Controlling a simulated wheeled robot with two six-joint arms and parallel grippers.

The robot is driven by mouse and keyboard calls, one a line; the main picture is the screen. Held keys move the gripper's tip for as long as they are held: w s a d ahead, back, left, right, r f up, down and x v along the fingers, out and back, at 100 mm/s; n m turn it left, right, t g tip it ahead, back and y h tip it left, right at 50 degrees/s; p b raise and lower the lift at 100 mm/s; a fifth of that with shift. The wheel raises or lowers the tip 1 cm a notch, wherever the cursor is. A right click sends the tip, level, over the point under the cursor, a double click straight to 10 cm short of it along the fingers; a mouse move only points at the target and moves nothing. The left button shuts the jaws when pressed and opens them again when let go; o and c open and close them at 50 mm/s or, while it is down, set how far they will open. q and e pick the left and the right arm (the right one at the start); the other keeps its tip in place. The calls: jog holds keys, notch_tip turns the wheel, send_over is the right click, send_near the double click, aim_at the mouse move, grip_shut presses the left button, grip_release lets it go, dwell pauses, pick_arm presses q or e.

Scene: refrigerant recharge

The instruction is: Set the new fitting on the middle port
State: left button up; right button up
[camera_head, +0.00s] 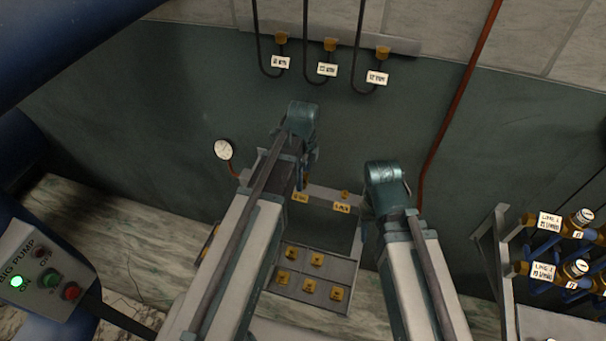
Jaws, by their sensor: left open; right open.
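Several small brass-yellow fittings (310,287) sit in a grey compartment tray (345,272) between my arms. Behind the tray is a grey ledge (325,192) with yellow labels and a small brass piece (345,194); part of it is hidden by my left arm. I cannot tell which piece is the new fitting or which port is the middle one. My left gripper (302,175) hangs over the ledge's left part, mostly hidden by its own wrist. My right gripper (366,217) is just right of the ledge. Both are open, and I see nothing held.
Three labelled hoses with brass ends, the middle one (330,45) among them, hang from a wall rail (400,42). A gauge (223,149) is at left. A pump control box (42,280) shows a green light. Valve lines (545,270) stand at right. A red pipe (455,110) climbs the wall.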

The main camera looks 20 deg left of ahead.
pick_arm(q)
notch_tip(320, 180, up, 14)
jog(key=p, duration=1.3)
jog(key=shift+f, duration=0.15)
notch_tip(320, 180, up, 6)
jog(key=p, duration=0.6)
jog(key=s+d+f+n+b, duration=0.5)
jog(key=s+f+n+b, duration=0.2)
jog(key=f+b, duration=0.1)
jog(key=s+d+f+n+y+b, duration=0.1)
jog(key=s+d+f+n+b, duration=0.4)
jog(key=s+f+n+b, duration=0.2)
notch_tip(320, 180, down, 3)
jog(key=shift+s+d+r+n+b, duration=0.15)
jog(key=shift+d+n+b, duration=0.15)
jog(key=shift+b, duration=0.95)
